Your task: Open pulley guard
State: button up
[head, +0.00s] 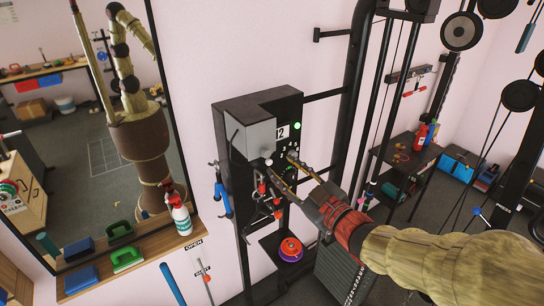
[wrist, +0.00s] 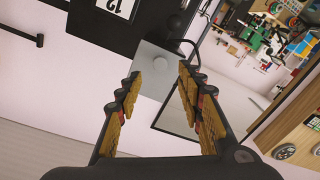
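The pulley guard appears to be the light grey cover (head: 252,140) on the front of the black machine head, left of a plate marked 12. A small pale knob (head: 267,153) shows near its lower right. In the wrist view a flat grey panel (wrist: 156,68), probably the same guard, lies beyond and between my fingertips. My gripper (head: 280,167) is in front of the machine head, just below and right of the cover. It also shows in the wrist view (wrist: 160,78), with its fingers apart and nothing between them. Whether a fingertip touches the cover I cannot tell.
Clips and handles (head: 268,195) hang on the column below the cover. A blue-handled tool (head: 223,197) hangs at its left. A mirror (head: 95,130) and a wooden shelf (head: 150,250) with a spray bottle (head: 179,212) stand left. Black uprights (head: 352,90) stand close on the right.

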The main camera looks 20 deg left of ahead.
aim_at(268, 155)
jog(key=x, duration=0.7)
jog(key=shift+w+a+p, duration=0.15)
jog(key=shift+a+p, duration=0.05)
jog(key=shift+p, duration=0.2)
jog(key=c, duration=0.3)
grip_shut()
dwell(0.4)
